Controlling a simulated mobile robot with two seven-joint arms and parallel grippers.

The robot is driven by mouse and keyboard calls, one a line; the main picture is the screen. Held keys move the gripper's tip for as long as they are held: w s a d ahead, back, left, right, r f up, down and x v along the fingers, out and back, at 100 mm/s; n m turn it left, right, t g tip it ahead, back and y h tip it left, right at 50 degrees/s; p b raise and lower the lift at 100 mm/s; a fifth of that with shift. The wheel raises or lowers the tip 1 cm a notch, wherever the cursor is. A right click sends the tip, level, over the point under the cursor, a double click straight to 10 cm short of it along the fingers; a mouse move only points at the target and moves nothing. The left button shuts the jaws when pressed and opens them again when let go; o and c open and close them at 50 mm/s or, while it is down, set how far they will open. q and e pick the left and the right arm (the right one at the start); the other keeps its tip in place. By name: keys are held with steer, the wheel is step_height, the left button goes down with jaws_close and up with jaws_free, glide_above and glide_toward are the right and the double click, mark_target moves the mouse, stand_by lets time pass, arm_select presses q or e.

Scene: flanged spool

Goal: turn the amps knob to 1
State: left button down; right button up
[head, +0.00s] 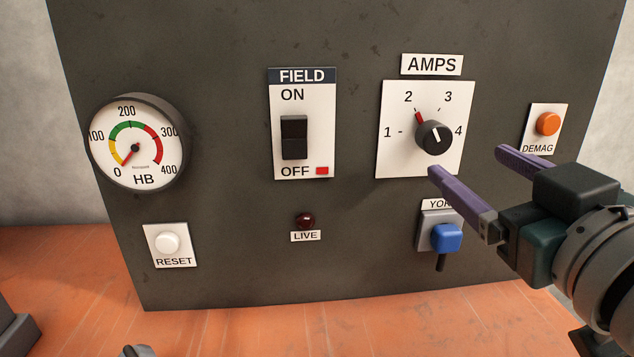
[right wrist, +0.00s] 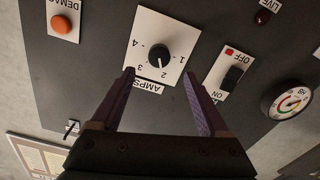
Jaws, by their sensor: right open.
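The amps knob (head: 433,138) is a round black knob on a white plate marked 1 to 4, under the AMPS label (head: 431,65). A white line runs across its face, and a red pointer at its upper left edge points at about 2. The knob also shows in the right wrist view (right wrist: 159,57), where the plate appears upside down. My right gripper (head: 467,161) is open and empty, in front of the panel to the lower right of the knob. In the right wrist view its two purple fingers (right wrist: 160,75) are spread below the knob, apart from it. My left gripper is not in view.
An orange DEMAG button (head: 548,124) is right of the plate. The FIELD rocker (head: 294,137), LIVE lamp (head: 305,221), RESET button (head: 167,243) and HB gauge (head: 135,146) lie left. The orange bench (head: 240,325) is below.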

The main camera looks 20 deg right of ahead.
mark_target(439, 142)
steer(key=x, duration=1)
jaws_close()
stand_by(0.5)
